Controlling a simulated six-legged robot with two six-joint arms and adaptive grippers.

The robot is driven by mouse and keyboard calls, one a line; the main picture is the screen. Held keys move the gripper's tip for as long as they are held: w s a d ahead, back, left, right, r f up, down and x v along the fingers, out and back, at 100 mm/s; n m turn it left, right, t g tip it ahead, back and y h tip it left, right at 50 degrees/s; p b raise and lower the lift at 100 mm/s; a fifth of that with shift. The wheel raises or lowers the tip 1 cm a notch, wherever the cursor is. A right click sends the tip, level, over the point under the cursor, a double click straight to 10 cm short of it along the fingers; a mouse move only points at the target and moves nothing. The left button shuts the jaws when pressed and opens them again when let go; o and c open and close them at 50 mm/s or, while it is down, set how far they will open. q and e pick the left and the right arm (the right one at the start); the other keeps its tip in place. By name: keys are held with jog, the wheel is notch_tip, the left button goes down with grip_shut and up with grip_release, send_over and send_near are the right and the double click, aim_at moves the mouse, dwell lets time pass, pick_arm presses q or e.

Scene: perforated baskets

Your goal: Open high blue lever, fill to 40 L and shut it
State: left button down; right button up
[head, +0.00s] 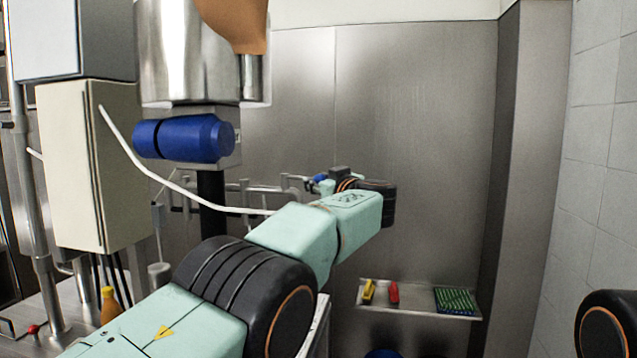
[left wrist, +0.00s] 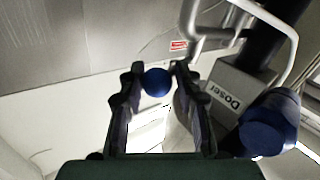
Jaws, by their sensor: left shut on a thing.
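The blue lever's round knob (left wrist: 157,83) sits between the fingertips of my left gripper (left wrist: 156,73) in the left wrist view. The fingers are shut on it. In the head view my left gripper (head: 328,184) is at the pipework by the back wall, mostly hidden behind my own wrist, with a small bit of blue (head: 320,178) showing at it. A box marked "Doser" (left wrist: 226,92) stands right of the gripper in the left wrist view. No litre reading can be made out. My right gripper is not in view; only part of my right arm shows at the lower right.
A blue motor (head: 185,138) under a steel vessel (head: 188,50) hangs at upper left. A pale cabinet (head: 88,165) stands left of it. A wall shelf (head: 418,309) holds a yellow item (head: 369,291), a red item (head: 393,292) and a green board (head: 455,300).

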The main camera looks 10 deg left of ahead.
pick_arm(q)
jog(key=shift+r, duration=0.5)
jog(key=c, duration=1.3)
grip_release()
jog(key=o, duration=0.4)
jog(key=shift+w+a+f, duration=0.1)
jog(key=shift+w+f, duration=0.15)
jog(key=shift+f, duration=0.2)
jog(key=shift+s, duration=0.15)
